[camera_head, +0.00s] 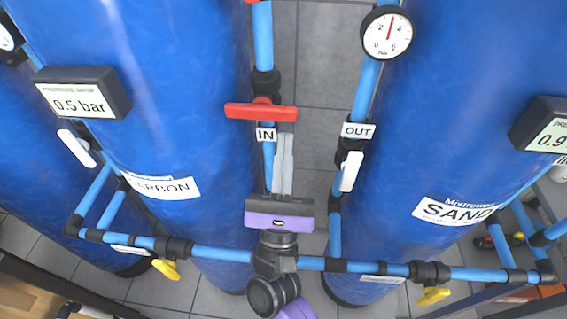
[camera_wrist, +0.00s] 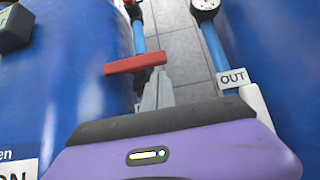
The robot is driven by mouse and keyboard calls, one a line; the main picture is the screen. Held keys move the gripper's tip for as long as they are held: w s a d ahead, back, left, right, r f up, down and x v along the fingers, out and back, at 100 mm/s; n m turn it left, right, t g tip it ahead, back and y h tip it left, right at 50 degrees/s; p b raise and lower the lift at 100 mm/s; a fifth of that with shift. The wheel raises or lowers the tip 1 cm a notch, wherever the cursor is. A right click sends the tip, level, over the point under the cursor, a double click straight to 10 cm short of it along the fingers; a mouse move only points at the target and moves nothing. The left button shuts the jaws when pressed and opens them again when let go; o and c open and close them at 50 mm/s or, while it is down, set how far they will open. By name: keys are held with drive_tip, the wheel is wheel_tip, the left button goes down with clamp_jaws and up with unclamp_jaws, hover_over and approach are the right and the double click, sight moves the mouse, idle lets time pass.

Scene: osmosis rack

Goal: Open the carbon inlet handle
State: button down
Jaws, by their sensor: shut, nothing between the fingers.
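The carbon inlet handle is a red lever (camera_head: 260,111) on a vertical blue pipe beside the blue CARBON tank (camera_head: 190,60). It lies crosswise to the pipe, just above a white "IN" label (camera_head: 266,135). In the wrist view the red lever (camera_wrist: 136,64) is at the upper centre left. My gripper (camera_head: 284,138) is shut and empty, its grey fingers pointing up toward the lever's right half from below. In the wrist view the fingertips (camera_wrist: 159,74) end at the lever's lower edge; I cannot tell whether they touch it.
A white handle (camera_head: 351,170) sits on the pipe to the right, below an "OUT" label (camera_head: 358,131) and a round gauge (camera_head: 387,33). The SAND tank (camera_head: 455,90) stands at right. A horizontal blue pipe (camera_head: 222,254) with yellow handles (camera_head: 166,269) runs low in front.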

drive_tip(key=shift+r, duration=0.75)
